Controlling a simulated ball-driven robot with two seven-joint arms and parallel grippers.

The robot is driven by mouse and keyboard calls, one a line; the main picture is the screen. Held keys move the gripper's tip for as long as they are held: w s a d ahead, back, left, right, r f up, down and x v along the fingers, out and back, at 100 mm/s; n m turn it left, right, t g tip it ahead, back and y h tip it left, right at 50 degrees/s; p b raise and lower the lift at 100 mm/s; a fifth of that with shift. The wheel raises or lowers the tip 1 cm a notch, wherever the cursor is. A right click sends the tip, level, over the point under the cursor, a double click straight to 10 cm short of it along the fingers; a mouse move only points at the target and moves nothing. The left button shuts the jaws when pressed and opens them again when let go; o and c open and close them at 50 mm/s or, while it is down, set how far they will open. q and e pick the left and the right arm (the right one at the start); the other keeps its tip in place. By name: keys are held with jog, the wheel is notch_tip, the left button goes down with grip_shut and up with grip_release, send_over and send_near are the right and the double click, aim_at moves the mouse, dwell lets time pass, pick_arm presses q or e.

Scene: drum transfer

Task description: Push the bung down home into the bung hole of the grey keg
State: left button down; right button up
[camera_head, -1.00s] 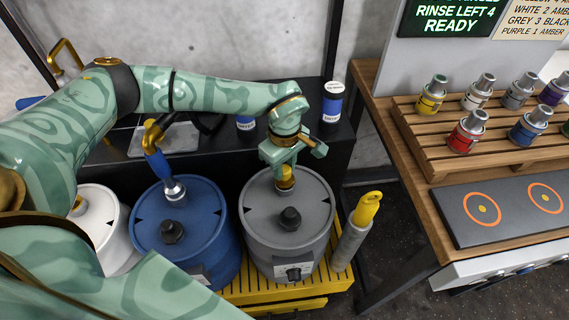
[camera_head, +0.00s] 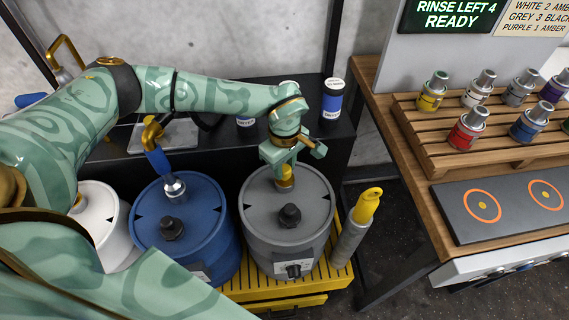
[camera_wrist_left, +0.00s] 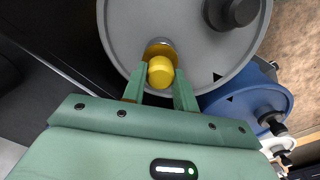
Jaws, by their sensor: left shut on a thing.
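The grey keg (camera_head: 262,212) stands on a yellow slatted platform, with a black cap (camera_head: 290,215) on its lid. My left gripper (camera_head: 285,176) reaches down over the rear of the lid, its fingers shut on the yellow bung (camera_head: 285,183). In the left wrist view the bung (camera_wrist_left: 160,71) sits between the two fingers (camera_wrist_left: 160,92), over a brass-coloured ring at the lid's edge area. The bung hole itself is hidden under the bung, so I cannot tell how deep it sits. My right gripper is not in view.
A blue keg (camera_head: 205,222) with an upright blue-handled tool stands left of the grey keg, and a white keg (camera_head: 103,215) beyond it. A grey cylinder with a yellow top (camera_head: 350,240) stands close on the right. A wooden bench (camera_head: 400,150) holds several small cans.

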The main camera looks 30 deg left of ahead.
pick_arm(q)
jog(key=shift+s+f, duration=0.1)
jog(key=c, duration=1)
grip_release()
